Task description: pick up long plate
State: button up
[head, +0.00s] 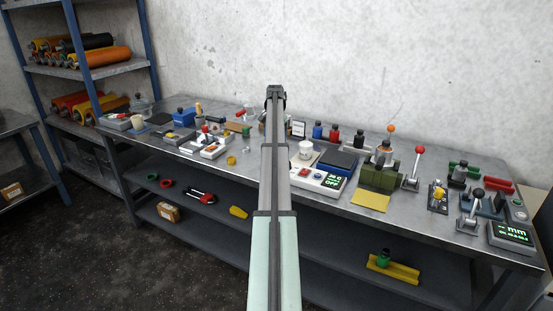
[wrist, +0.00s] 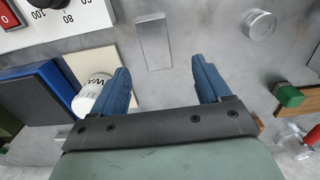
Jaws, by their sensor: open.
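A long plate (wrist: 154,41), a narrow grey metal bar, lies flat on the steel bench in the wrist view, just ahead of the space between my fingers. My gripper (wrist: 160,68) has two blue fingers spread well apart. Nothing is between them, and the plate is apart from both. In the head view my arm reaches out over the bench, with my gripper (head: 276,96) at its far end; the fingers are not clear there. I cannot make out the plate in the head view, where my arm covers part of the bench.
A white cup (wrist: 94,92) stands near the left finger, with a blue-and-dark box (wrist: 35,90) beyond it. A white dial panel (wrist: 45,18) is at upper left. A round metal piece (wrist: 259,24) and a green-capped item (wrist: 289,96) lie to the right.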

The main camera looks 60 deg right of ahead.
notch_tip(320, 180, down, 3)
jog(key=shift+r, duration=0.2)
jog(key=shift+s+f, duration=0.2)
jog(key=shift+f, duration=1.1)
jog(key=shift+s+f, duration=0.15)
jog(key=shift+f, duration=1.1)
grip_shut()
